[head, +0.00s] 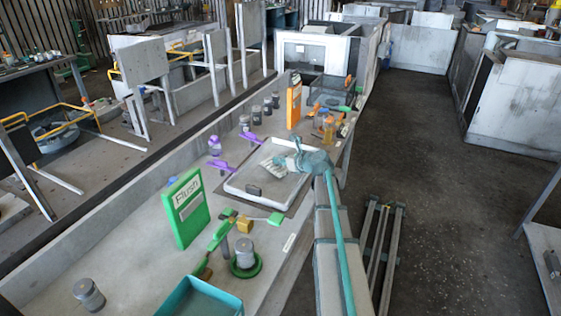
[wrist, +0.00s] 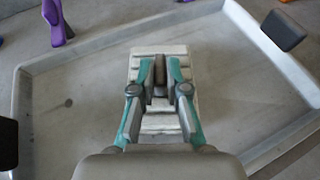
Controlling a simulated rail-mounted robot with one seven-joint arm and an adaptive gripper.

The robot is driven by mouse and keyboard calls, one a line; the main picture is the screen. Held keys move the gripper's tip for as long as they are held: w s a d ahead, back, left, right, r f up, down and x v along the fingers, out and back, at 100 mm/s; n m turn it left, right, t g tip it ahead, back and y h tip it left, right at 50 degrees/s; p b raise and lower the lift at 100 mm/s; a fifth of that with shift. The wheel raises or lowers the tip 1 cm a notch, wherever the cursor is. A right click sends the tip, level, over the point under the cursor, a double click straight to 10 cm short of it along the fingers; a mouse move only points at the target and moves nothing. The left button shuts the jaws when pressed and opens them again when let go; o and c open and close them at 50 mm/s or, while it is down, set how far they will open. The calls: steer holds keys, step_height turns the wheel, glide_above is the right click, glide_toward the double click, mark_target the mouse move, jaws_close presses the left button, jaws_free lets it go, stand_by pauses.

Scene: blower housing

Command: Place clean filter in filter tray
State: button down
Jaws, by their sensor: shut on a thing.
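My gripper (head: 288,163) is shut on the clean filter (head: 272,168), a white ribbed block. In the wrist view, the filter (wrist: 160,122) sits between and beyond the fingertips of my gripper (wrist: 160,76). The filter is over the inside of a shallow pale tray (head: 232,189), which I take for the filter tray. In the wrist view the tray's raised rim (wrist: 130,38) runs around the filter. I cannot tell whether the filter touches the tray floor. My fingers hide part of the filter.
Dark handles stand at the tray's near side (head: 253,190) and far side. A green "Flush" sign (head: 187,208) stands left of the tray. Purple tools (head: 220,164), an orange sign (head: 294,102), grey canisters (head: 244,250) and a teal bin (head: 198,298) are also on the bench.

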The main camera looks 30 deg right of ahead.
steer(key=shift+f, duration=0.3)
steer(key=shift+f, duration=0.1)
steer(key=c, duration=1.2)
jaws_free()
steer(key=shift+s, duration=0.1)
steer(key=v, duration=1.2)
steer(key=shift+r+b, duration=0.2)
steer(key=shift+b, duration=0.15)
